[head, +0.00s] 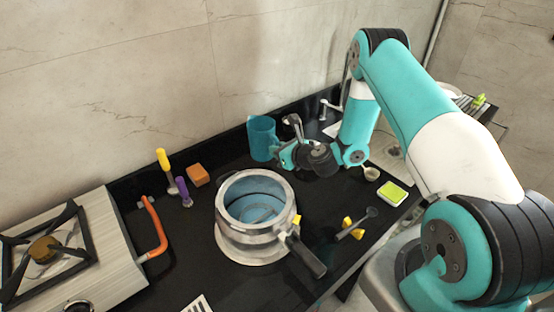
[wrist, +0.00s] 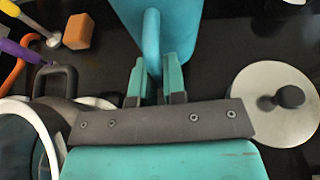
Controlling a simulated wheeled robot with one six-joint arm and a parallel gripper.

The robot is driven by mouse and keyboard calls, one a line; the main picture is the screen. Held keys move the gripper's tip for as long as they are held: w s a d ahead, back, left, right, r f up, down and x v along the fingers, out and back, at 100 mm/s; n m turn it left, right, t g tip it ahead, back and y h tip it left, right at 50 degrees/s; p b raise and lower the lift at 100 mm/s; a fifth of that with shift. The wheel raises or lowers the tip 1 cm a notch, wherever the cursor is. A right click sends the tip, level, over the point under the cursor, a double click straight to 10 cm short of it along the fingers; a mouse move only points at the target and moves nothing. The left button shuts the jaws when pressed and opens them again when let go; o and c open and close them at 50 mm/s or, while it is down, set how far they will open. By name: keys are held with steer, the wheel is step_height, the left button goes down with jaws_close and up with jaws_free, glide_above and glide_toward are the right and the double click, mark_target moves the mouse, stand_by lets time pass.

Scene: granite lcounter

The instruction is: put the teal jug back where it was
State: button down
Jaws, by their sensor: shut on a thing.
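The teal jug (head: 262,138) stands upright at the back of the black counter, close to the wall edge, in the head view. In the wrist view the jug (wrist: 178,25) is at the top centre, its handle pointing toward my gripper. My gripper (wrist: 158,75) is shut on the jug's handle, with one teal finger on each side of it. In the head view my gripper (head: 283,154) reaches the jug from its right side. I cannot tell whether the jug's base touches the counter.
A large metal pot (head: 256,243) stands in front of the jug. An orange block (head: 197,175), a yellow-handled tool (head: 163,160) and a purple-handled tool (head: 184,190) are to the left. A round lid (wrist: 252,112) lies to the right in the wrist view. A stove (head: 75,262) is far left.

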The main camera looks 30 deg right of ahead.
mark_target(269, 158)
steer(key=shift+f+p, duration=0.35)
steer(key=shift+f, duration=1.8)
steer(key=shift+f, duration=0.2)
steer(key=c, duration=1.2)
jaws_free()
steer(key=shift+r, duration=0.1)
